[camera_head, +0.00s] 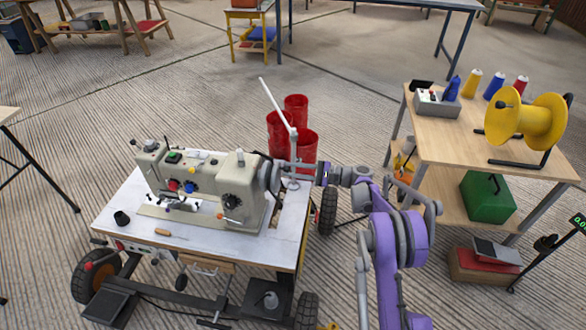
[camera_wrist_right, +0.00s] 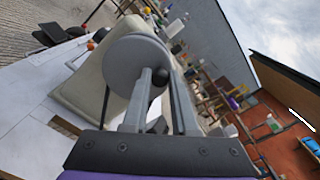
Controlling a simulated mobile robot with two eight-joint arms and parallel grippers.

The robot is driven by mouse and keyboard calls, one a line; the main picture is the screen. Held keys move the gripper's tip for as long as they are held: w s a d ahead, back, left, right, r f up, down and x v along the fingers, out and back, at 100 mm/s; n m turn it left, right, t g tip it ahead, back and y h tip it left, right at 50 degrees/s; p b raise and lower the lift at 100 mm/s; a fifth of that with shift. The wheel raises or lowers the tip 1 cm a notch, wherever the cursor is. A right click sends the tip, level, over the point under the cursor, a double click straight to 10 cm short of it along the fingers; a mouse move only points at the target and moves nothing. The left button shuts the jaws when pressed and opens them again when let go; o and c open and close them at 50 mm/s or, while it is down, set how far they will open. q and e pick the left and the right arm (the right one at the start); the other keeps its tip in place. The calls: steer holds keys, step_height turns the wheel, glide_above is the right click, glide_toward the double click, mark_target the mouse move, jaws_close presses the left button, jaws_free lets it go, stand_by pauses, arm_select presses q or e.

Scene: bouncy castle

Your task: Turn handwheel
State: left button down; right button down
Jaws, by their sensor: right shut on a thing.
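A beige sewing machine (camera_head: 200,185) stands on a white-topped cart, with its handwheel (camera_head: 269,177) at its right end. The handwheel is mostly edge-on in the head view. In the right wrist view the handwheel (camera_wrist_right: 128,57) is a grey disc with a dark round knob (camera_wrist_right: 159,78) near its rim. My right gripper (camera_head: 287,166) reaches in from the right, beside the handwheel. In the wrist view my right gripper (camera_wrist_right: 163,80) has its fingers on either side of the knob and is shut on it. My left gripper is not in view.
A white lever (camera_head: 277,103) rises behind the handwheel, near several red bins (camera_head: 305,147). A wooden table (camera_head: 470,125) with a yellow spool (camera_head: 520,119) and thread cones stands at right. A screwdriver (camera_head: 170,234) and black cup (camera_head: 122,218) lie on the cart top (camera_head: 140,205).

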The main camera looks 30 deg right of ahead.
steer(key=n, duration=0.2)
steer(key=s+n, duration=0.1)
steer(key=a+n+p, duration=0.1)
steer(key=n, duration=0.1)
steer(key=shift+s+r+n, duration=0.15)
steer(key=shift+r+n, duration=0.05)
steer(key=shift+n, duration=0.1)
stand_by(0.4)
steer(key=c, duration=0.7)
jaws_free()
steer(key=p+v, duration=0.1)
steer(key=v, duration=1)
steer(key=shift+a, duration=0.1)
